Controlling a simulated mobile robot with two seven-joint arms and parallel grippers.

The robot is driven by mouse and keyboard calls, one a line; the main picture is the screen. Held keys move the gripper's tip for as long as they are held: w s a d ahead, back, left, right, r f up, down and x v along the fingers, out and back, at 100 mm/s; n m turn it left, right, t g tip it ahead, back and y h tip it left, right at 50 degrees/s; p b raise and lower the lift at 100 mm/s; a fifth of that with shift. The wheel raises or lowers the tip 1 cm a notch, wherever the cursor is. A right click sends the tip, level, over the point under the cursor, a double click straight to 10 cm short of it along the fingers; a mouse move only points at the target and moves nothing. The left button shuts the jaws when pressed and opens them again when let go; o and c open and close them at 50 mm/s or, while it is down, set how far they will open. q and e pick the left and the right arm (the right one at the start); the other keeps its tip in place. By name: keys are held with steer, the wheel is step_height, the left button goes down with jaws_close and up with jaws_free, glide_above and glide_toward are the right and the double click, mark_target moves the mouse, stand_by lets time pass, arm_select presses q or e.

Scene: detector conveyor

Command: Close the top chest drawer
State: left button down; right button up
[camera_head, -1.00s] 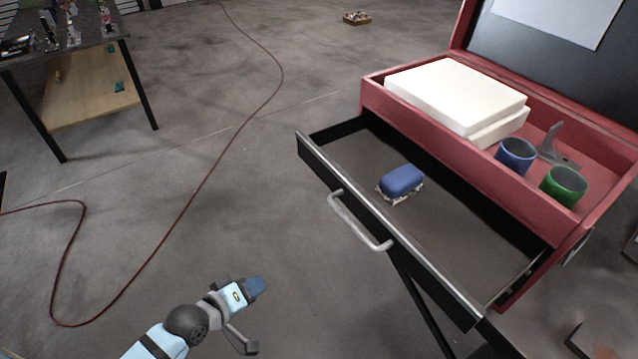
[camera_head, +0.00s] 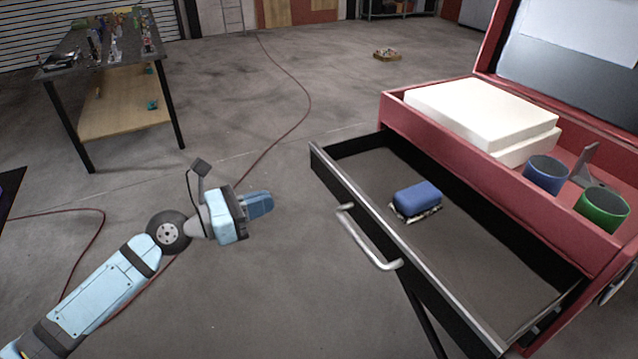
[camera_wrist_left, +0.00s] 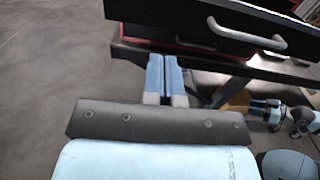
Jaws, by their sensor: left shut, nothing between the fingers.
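The top drawer (camera_head: 335,172) of the red chest (camera_head: 395,118) is pulled out, with a dark floor and a silver bar handle (camera_head: 368,240) on its front. A blue sponge-like block (camera_head: 417,198) lies inside it. My left gripper (camera_head: 268,203) is shut and empty, to the left of the drawer front and apart from it. In the left wrist view, the shut blue fingers (camera_wrist_left: 165,75) point toward the drawer front (camera_wrist_left: 200,25), and the handle (camera_wrist_left: 248,34) shows at upper right. My right gripper is not in the head view; part of an arm (camera_wrist_left: 270,112) shows in the left wrist view.
The chest's upper tray holds white blocks (camera_head: 480,112), a blue cup (camera_head: 546,175) and a green cup (camera_head: 602,208). A cluttered table (camera_head: 65,62) stands at the far left. A red cable (camera_head: 305,105) runs over the floor. The floor between table and drawer is otherwise clear.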

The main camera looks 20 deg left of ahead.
arm_select(q)
steer(key=p+x, duration=0.1)
steer(key=x, duration=1)
steer(key=shift+w+d+p, duration=0.15)
steer(key=shift+p, duration=0.15)
steer(key=shift+w+d, duration=0.15)
steer(key=shift+w+d+r+p, duration=0.1)
steer(key=shift+w+d+p, duration=0.1)
steer(key=shift+w+p, duration=0.1)
steer(key=p, duration=0.4)
glide_toward(395, 167)
steer(key=x, duration=0.3)
steer(key=r+x, duration=0.1)
steer(key=x, duration=0.2)
steer(key=r+x, duration=0.1)
steer(key=x, duration=0.2)
steer(key=shift+w+d+p, duration=0.2)
steer(key=shift+w+p, duration=0.15)
steer(key=shift+p, duration=0.05)
steer(key=shift+r, duration=0.15)
steer(key=shift+w+r, duration=0.1)
steer(key=shift+r, duration=0.1)
